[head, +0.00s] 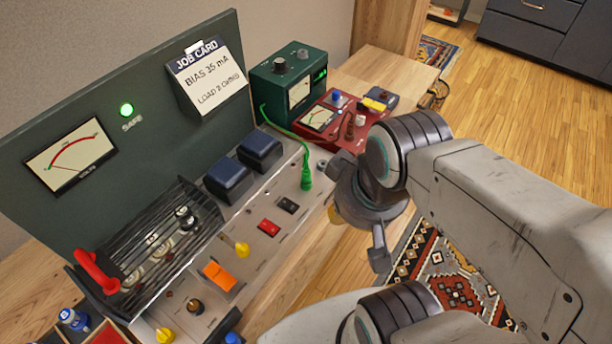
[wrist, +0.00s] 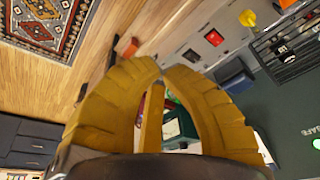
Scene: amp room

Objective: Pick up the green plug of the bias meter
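The green plug (head: 306,178) stands upright on the metal top of the amp chassis, near its right end. Its green cable (head: 283,130) runs back to the bias meter (head: 290,85), a dark green box with a dial. In the head view my gripper (head: 355,232) is to the right of the plug and apart from it, partly hidden by my arm. In the wrist view the yellow fingers of my gripper (wrist: 163,68) bow outward, with a narrow gap between their tips. The bias meter (wrist: 180,125) shows between them. I cannot make out the plug clearly there.
A red meter box (head: 335,118) stands beside the bias meter. Two dark blue transformer blocks (head: 260,148) and red and black rocker switches (head: 269,227) are on the chassis left of the plug. A wooden bench and a patterned rug (head: 455,290) lie around.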

